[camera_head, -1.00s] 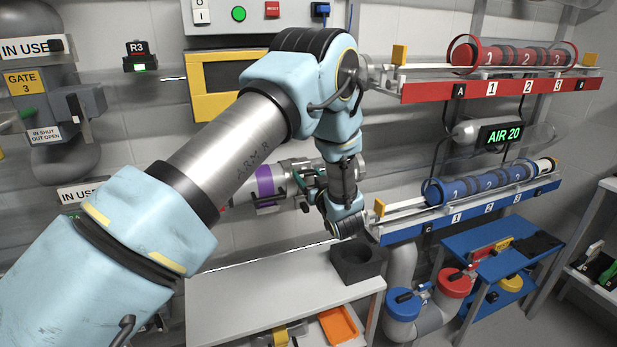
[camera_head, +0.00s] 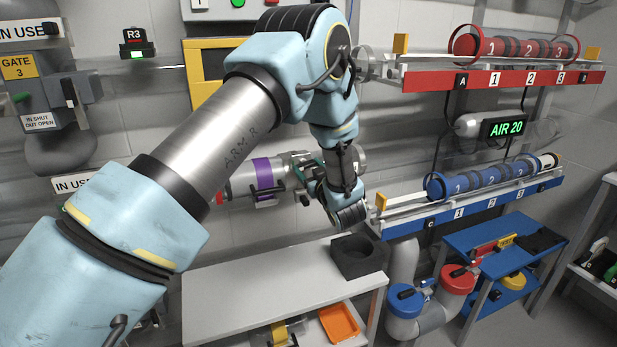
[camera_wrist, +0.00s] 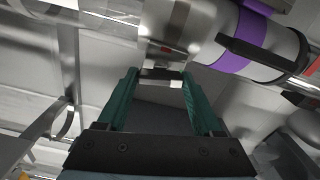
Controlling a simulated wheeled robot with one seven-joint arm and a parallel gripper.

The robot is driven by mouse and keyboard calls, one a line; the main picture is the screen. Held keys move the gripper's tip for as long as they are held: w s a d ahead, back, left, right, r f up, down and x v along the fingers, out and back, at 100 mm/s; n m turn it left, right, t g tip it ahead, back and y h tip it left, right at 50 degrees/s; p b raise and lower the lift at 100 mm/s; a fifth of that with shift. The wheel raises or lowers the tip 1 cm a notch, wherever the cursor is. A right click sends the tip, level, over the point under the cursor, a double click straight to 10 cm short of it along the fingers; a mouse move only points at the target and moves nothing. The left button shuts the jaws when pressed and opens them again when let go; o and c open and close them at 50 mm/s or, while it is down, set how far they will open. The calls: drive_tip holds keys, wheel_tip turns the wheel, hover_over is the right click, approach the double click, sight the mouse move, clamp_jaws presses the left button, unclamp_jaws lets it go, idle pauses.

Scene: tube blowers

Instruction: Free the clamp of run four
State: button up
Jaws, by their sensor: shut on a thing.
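A metal cylinder with a purple band (camera_head: 263,178) lies along the pipe run on the back wall, behind my forearm. In the wrist view it fills the upper right, with its purple band (camera_wrist: 237,42) and a black handle (camera_wrist: 258,55). My gripper (camera_wrist: 161,78) has its teal fingers at the cylinder's near end, shut on a small pale metal piece (camera_wrist: 162,74) that looks like the clamp's handle. A small red mark shows just above it. In the head view my wrist hides part of the joint. No run number is readable there.
Red (camera_head: 505,77) and blue (camera_head: 475,210) racks hold tubes at right. A blue table (camera_head: 505,245) stands lower right. Gate 3 (camera_head: 18,68) is at far left.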

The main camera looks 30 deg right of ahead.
drive_tip(key=n+b, duration=0.7)
drive_tip(key=b, duration=0.6)
drive_tip(key=n+b, duration=0.8)
drive_tip(key=b, duration=0.5)
drive_tip(key=shift+f+n, duration=0.2)
drive_tip(key=shift+n, duration=0.1)
drive_tip(key=shift+r+b, duration=0.1)
drive_tip(key=shift+b, duration=0.25)
drive_tip(key=o, duration=1.4)
drive_tip(key=shift+r, duration=0.1)
drive_tip(key=shift+c, duration=0.2)
drive_tip(key=s+a, duration=0.1)
drive_tip(key=s, duration=0.9)
drive_tip(key=shift+s+a, duration=0.2)
drive_tip(key=shift+s, duration=0.2)
